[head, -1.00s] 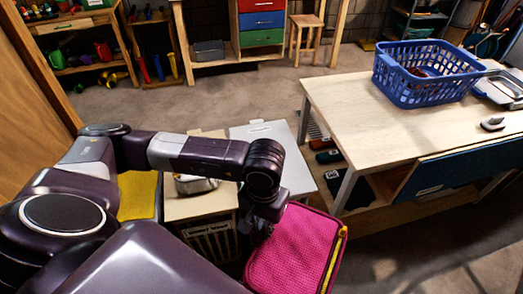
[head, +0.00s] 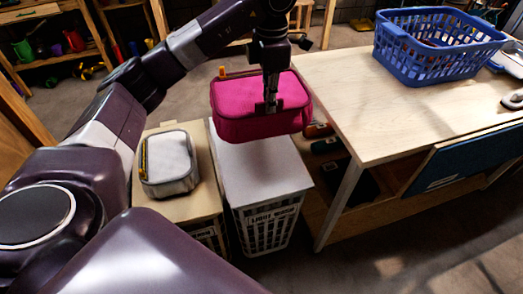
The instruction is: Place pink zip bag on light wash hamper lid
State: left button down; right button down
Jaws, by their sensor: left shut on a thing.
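My left gripper (head: 271,105) is shut on the pink zip bag (head: 236,105) and holds it up in the air. The bag is roughly level, with its yellow zip pull at its far left edge. The light wash hamper (head: 265,226) is white, with a "LIGHT WASH" label on its front. Its flat white lid (head: 258,172) lies below the bag in the picture. The bag hides the far part of the lid, and a gap seems to separate them. My right gripper is not in view.
A tan-lidded hamper (head: 195,207) stands close on the left with a grey zip case (head: 169,165) on its lid. A wooden table (head: 400,110) stands on the right, carrying a blue basket (head: 436,52). Items sit on the shelf under it.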

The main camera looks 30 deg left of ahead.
aim_at(268, 137)
pick_arm(q)
jog(key=shift+w+f, duration=0.1)
jog(key=shift+f, duration=0.1)
jog(key=shift+n, duration=0.3)
notch_tip(268, 137, down, 14)
jog(key=shift+f+p, duration=0.2)
jog(key=shift+p, duration=0.15)
jog(key=shift+f, duration=0.5)
notch_tip(268, 137, down, 4)
jog(key=shift+r, duration=0.1)
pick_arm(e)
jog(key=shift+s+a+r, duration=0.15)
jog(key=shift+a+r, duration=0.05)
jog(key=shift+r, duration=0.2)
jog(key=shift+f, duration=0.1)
pick_arm(q)
jog(key=c, duration=2.1)
grip_release()
